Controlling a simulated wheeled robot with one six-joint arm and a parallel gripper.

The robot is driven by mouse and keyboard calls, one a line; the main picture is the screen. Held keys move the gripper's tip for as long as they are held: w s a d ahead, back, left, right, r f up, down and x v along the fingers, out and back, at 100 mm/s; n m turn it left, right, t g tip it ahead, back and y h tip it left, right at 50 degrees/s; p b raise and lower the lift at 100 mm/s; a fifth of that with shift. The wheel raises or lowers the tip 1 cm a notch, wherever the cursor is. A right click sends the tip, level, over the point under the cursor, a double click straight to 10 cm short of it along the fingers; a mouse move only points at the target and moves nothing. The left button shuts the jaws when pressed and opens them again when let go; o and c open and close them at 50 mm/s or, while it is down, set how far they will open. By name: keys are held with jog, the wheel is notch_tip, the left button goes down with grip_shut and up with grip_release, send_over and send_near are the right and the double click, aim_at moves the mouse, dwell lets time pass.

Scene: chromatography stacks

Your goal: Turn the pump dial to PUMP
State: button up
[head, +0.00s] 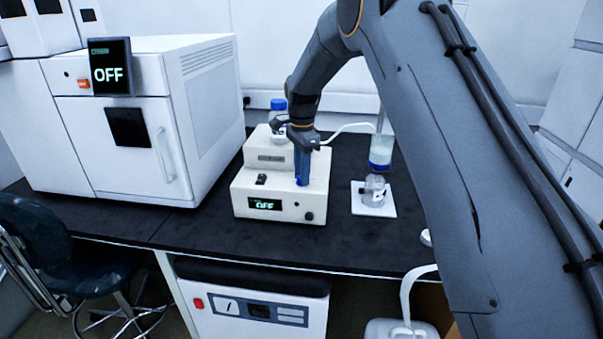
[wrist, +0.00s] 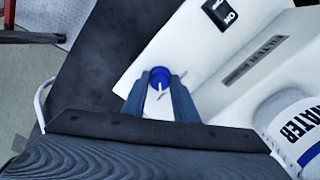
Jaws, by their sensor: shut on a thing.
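The pump (head: 281,202) is a cream box on the black bench, with a small display (head: 265,204) on its front that reads OFF. Its blue dial (wrist: 160,77) with a white pointer line shows in the wrist view between my fingertips. My gripper (head: 302,180) reaches down onto the pump's top right from above, and its blue fingers are shut on the dial. In the wrist view my gripper (wrist: 162,88) has one finger on each side of the dial. The dial is mostly hidden by the fingers in the head view. Dial markings are not readable.
A black rocker switch (wrist: 221,13) marked ON sits on the pump. A bottle labelled WATER (wrist: 298,130) stands close beside my gripper. A glass column (head: 381,150) over a flask (head: 374,190) stands right of the pump. A large white oven-like instrument (head: 135,120) stands left.

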jog(key=shift+w+r, duration=0.15)
jog(key=o, duration=1.1)
jog(key=shift+c, duration=0.2)
jog(key=shift+r+b, duration=0.9)
jog(key=shift+r, duration=2.95)
jog(key=shift+d, duration=0.1)
jog(key=s+d+f+n, duration=0.3)
jog(key=s+d+n, duration=0.1)
jog(key=s, duration=0.8)
jog(key=s+d+f+n, duration=0.2)
jog(key=s+d+n, duration=0.3)
jog(key=s, duration=0.7)
jog(key=s+d+f+n, duration=0.3)
jog(key=s+d+n, duration=0.1)
jog(key=s, duration=0.9)
jog(key=shift+d+f, duration=0.3)
jog(key=shift+d, duration=0.5)
